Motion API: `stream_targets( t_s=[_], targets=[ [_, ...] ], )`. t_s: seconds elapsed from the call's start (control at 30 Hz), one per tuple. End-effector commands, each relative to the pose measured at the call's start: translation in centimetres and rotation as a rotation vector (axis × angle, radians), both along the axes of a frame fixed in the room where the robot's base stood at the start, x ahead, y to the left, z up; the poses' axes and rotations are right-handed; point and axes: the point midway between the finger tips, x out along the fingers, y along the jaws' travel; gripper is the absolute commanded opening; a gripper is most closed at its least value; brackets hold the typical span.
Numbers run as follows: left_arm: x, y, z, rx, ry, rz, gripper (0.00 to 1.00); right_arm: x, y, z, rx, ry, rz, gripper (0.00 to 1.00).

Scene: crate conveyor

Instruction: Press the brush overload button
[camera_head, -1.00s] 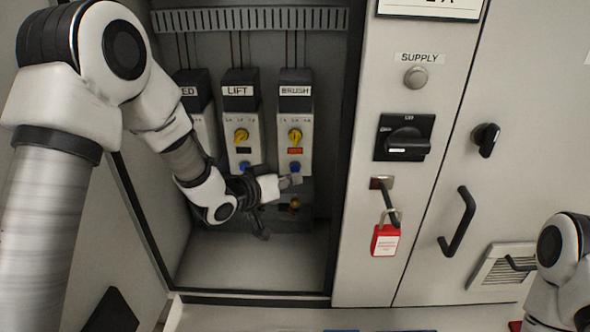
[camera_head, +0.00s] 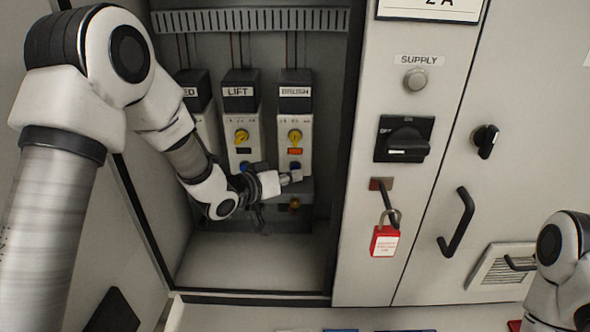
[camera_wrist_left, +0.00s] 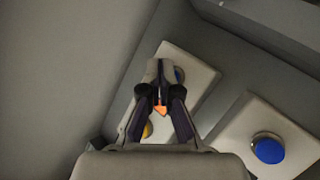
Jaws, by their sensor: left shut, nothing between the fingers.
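The BRUSH unit (camera_head: 296,120) stands at the right of the row in the open cabinet. It has a yellow knob (camera_head: 295,136), a lit orange window (camera_head: 295,151) and a blue button (camera_head: 295,166) near its bottom. My left gripper (camera_head: 292,177) is shut and empty, its tips just below and in front of that button. In the left wrist view the shut fingers (camera_wrist_left: 160,72) overlap the BRUSH unit, and its blue button (camera_wrist_left: 180,75) shows partly beside the tips. I cannot tell whether they touch. My right gripper is not clearly visible.
The LIFT unit (camera_head: 240,120) stands to the left, its blue button (camera_head: 245,167) beside my left wrist. The cabinet's right post carries the SUPPLY button (camera_head: 415,79), a black rotary switch (camera_head: 404,139) and a red padlock (camera_head: 384,241). The cabinet floor (camera_head: 255,265) is clear.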

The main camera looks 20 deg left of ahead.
Motion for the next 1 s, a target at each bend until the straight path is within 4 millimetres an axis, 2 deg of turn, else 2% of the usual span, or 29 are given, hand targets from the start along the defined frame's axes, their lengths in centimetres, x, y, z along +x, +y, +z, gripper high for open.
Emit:
stream_targets(
  t_s=[0.6, 1.0],
  targets=[
    [0.4, 0.1, 0.1, 0.0, -0.003, 0.001, 0.0, 0.0, 0.0, 0.1, 0.0, 0.0, 0.0, 0.4],
    [-1.2, -0.4, 0.0, -0.001, -0.002, 0.001, 0.0, 0.0, 0.0, -0.1, 0.0, 0.0, 0.0, 0.4]
  ],
)
